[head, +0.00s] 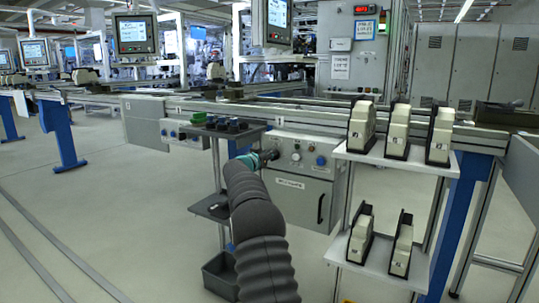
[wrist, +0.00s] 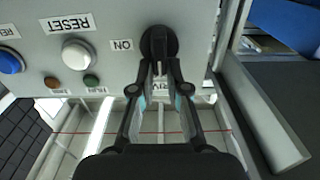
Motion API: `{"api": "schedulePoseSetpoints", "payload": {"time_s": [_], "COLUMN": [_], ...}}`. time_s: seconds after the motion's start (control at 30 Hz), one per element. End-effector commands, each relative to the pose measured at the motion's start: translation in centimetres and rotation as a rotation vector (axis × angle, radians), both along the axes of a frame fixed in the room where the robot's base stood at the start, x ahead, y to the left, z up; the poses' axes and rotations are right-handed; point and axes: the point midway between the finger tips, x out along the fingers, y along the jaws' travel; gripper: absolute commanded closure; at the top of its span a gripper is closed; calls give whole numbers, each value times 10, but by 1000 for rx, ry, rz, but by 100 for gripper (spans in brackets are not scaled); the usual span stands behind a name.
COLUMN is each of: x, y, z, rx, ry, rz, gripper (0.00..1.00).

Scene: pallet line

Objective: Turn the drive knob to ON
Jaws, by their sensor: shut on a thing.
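The drive knob (wrist: 158,44) is black and round with a raised bar grip, on the light grey panel in the wrist view, which shows the panel upside down. Its bar stands roughly upright in that picture. The ON label (wrist: 122,45) is just left of the knob. Another label below the knob is mostly hidden behind the fingers. My gripper (wrist: 160,68) is shut on the knob's bar, one finger on each side. In the head view my gripper (head: 262,158) is at the left part of the control box front (head: 302,156), and it hides most of the knob.
A white button (wrist: 77,53) marked RESET and a blue button (wrist: 11,61) sit beside the knob, with small orange and green lamps. A shelf with dark cups (head: 222,126) is left of the box. Racks with beige parts (head: 397,134) stand to the right. Open floor lies at left.

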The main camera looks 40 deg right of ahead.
Motion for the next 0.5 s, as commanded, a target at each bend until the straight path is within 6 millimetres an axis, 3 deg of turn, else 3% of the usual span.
{"api": "schedulePoseSetpoints", "payload": {"time_s": [0.27,0.5], "x": [-2,-5], "y": [-1,-3], "z": [1,1], "rx": [23,87], "ry": [-56,-207], "rz": [-2,-2], "gripper": [100,100]}}
